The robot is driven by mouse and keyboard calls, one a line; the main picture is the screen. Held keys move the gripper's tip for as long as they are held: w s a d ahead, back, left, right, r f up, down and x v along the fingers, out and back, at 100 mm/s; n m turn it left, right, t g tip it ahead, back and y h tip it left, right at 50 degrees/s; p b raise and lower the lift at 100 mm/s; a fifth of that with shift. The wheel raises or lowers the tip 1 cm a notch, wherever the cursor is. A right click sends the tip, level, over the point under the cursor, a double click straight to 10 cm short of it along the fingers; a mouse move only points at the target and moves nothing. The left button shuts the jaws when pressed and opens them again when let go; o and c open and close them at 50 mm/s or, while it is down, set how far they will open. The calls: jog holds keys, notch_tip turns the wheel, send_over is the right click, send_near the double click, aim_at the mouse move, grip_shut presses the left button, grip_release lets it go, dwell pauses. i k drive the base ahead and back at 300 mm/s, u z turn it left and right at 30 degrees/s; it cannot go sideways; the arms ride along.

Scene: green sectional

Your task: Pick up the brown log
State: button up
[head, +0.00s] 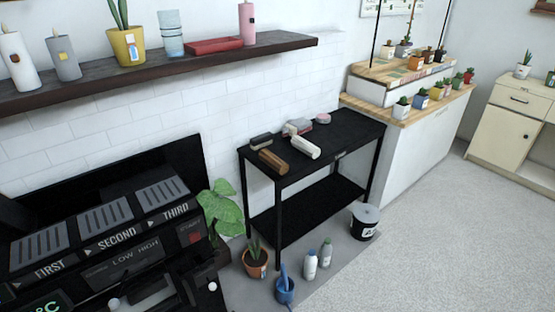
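The brown log (272,161) lies on the black table (342,143), near its front left edge. It looks like a short brown block. A white, log-shaped piece (305,147) lies just to its right, and a dark block (261,140) lies behind it. Nothing covers the brown log from this view. I cannot make out my gripper in the head view.
More small items, including a pink one (322,118), lie at the table's back. A potted plant (255,260), bottles (310,264) and a bucket (364,222) stand on the floor. A dark console (120,235) fills the lower left. Open floor (440,230) lies right.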

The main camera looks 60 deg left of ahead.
aim_at(272, 161)
jog(key=z, duration=0.05)
jog(key=i, duration=1.05)
jog(key=u, duration=4.35)
jog(key=i, duration=0.1)
jog(key=z, duration=2.85)
jog(key=k, duration=0.3)
jog(key=u, duration=2.55)
